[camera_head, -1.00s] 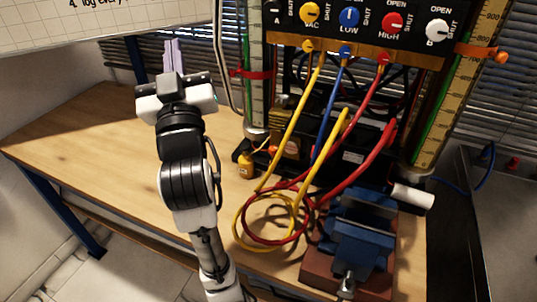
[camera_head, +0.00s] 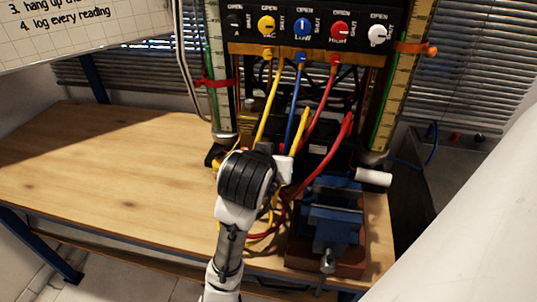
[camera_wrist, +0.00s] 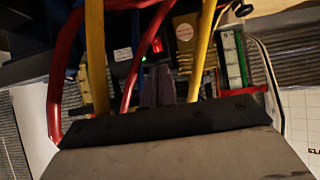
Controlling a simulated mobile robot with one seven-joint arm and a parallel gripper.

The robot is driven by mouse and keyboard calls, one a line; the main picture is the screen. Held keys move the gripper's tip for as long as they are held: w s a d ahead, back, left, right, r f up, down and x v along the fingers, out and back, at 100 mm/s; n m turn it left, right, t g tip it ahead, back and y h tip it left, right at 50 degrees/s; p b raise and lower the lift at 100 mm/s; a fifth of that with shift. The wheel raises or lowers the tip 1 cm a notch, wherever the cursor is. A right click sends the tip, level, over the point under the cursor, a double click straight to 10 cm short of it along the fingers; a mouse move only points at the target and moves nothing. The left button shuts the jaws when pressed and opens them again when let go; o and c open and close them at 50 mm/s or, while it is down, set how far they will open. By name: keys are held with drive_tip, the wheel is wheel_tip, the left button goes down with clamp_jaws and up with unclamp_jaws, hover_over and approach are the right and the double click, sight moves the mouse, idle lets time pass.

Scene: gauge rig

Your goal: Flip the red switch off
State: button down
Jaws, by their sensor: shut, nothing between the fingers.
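A small red glowing patch, apparently the red switch (camera_wrist: 157,47), shows on a dark box in the wrist view, with a small green light beside it. Its lever position is too small to tell. My gripper (camera_wrist: 158,78) is shut and empty, its two grey-purple fingers side by side just below the red patch in that picture. I cannot tell whether they touch it. In the head view my arm reaches toward the rig's lower part; the fingers and the switch are hidden there.
Yellow, blue and red hoses (camera_head: 320,127) hang from the valve panel (camera_head: 310,36) close around my gripper. A blue vise (camera_head: 332,215) stands at the bench's front right. The wooden bench (camera_head: 90,160) is clear on the left.

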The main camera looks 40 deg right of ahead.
sight(284, 149)
drive_tip(key=shift+s+f, duration=0.15)
drive_tip(key=shift+s, duration=0.05)
drive_tip(key=shift+d, duration=0.1)
drive_tip(key=x, duration=1.4)
drive_tip(key=shift+f, duration=0.15)
